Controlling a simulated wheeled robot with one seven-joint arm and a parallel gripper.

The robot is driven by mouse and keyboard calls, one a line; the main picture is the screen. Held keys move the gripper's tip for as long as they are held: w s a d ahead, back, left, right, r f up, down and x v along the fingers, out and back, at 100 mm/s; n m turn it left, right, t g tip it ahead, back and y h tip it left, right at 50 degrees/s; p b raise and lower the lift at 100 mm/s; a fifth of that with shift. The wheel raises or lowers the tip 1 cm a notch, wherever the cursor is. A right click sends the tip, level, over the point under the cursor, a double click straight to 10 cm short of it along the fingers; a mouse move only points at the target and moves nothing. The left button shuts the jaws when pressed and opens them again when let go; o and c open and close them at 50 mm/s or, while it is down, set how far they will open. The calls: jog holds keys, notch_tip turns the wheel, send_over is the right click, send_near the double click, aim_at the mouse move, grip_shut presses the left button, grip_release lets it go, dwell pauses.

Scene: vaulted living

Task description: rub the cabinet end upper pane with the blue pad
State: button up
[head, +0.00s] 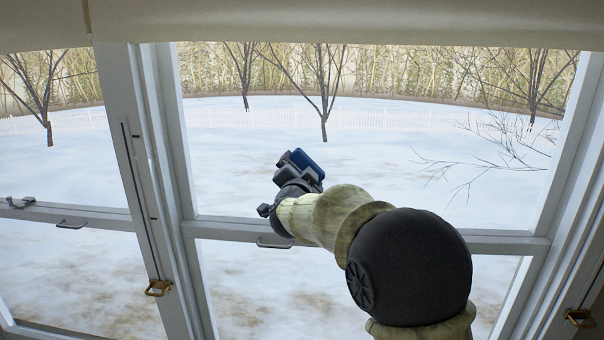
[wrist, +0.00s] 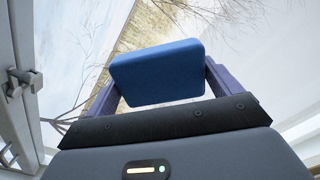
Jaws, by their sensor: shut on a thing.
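The blue pad (wrist: 157,74) is held between the two fingers of my gripper (wrist: 163,84) in the wrist view. In the head view my gripper (head: 303,163) and the dark blue pad (head: 308,160) appear in front of the upper pane (head: 420,120) of the right-hand window. The pad overlaps the lower left part of that pane in the picture. I cannot tell whether the pad touches the glass. My arm hides part of the lower sash and its middle rail.
The window's middle rail (head: 500,243) has a small handle (head: 274,243) on it. A thick upright post (head: 160,170) divides the left and right windows. Brass latches (head: 158,288) sit low on the frames. A pale blind (head: 340,22) hangs across the top. Snow and bare trees lie outside.

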jog(key=shift+s, duration=0.5)
jog(key=shift+s, duration=0.1)
jog(key=s+b, duration=0.1)
jog(key=s, duration=0.1)
jog(key=shift+s+a, duration=0.1)
jog(key=shift+s, duration=0.3)
